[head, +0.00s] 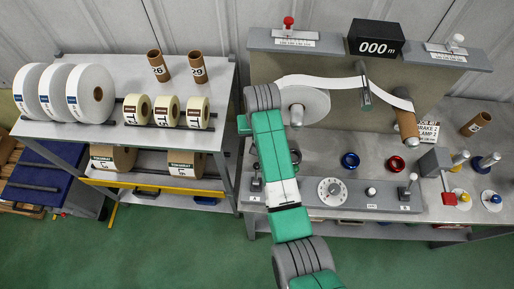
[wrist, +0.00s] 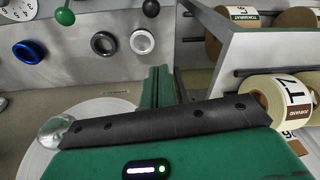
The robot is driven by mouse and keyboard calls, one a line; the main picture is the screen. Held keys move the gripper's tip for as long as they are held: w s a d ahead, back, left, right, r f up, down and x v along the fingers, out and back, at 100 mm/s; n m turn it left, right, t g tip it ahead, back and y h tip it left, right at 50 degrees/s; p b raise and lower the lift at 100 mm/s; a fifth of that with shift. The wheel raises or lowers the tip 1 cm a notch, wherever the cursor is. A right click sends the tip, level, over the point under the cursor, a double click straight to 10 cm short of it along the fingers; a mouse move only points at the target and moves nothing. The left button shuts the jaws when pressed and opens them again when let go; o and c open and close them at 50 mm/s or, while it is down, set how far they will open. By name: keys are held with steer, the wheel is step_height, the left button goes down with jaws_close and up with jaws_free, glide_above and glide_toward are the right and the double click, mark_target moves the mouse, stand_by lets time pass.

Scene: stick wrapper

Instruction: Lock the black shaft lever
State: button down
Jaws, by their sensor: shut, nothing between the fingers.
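A lever with a black ball knob (wrist: 151,8) shows at the top edge of the wrist view, beyond my fingers and apart from them. A lever with a green ball knob (wrist: 65,15) stands to its left. Most of both levers is cut off or hard to make out, so I cannot tell their positions. My gripper (wrist: 158,72) is shut and empty, its green fingers together in the middle of the wrist view. In the head view my arm hides the gripper. A small dark lever (head: 256,182) stands left of my arm at the panel's left end.
A black ring (wrist: 103,43), a white ring (wrist: 142,41) and a blue ring (wrist: 28,48) sit on the grey surface. A white paper roll (head: 318,102) is mounted right of my arm. A rack with rolls, including a cream roll (wrist: 270,103), stands close on the wrist view's right.

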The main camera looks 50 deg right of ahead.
mark_target(256, 173)
step_height(256, 173, down, 8)
steer(key=s+a+p, duration=0.1)
steer(key=s+a, duration=0.1)
steer(key=shift+f, duration=0.15)
steer(key=shift+w, duration=0.1)
stand_by(0.4)
steer(key=shift+s+a+r+h+p, duration=0.2)
steer(key=shift+a+r+h+p, duration=0.1)
steer(key=shift+p, duration=0.25)
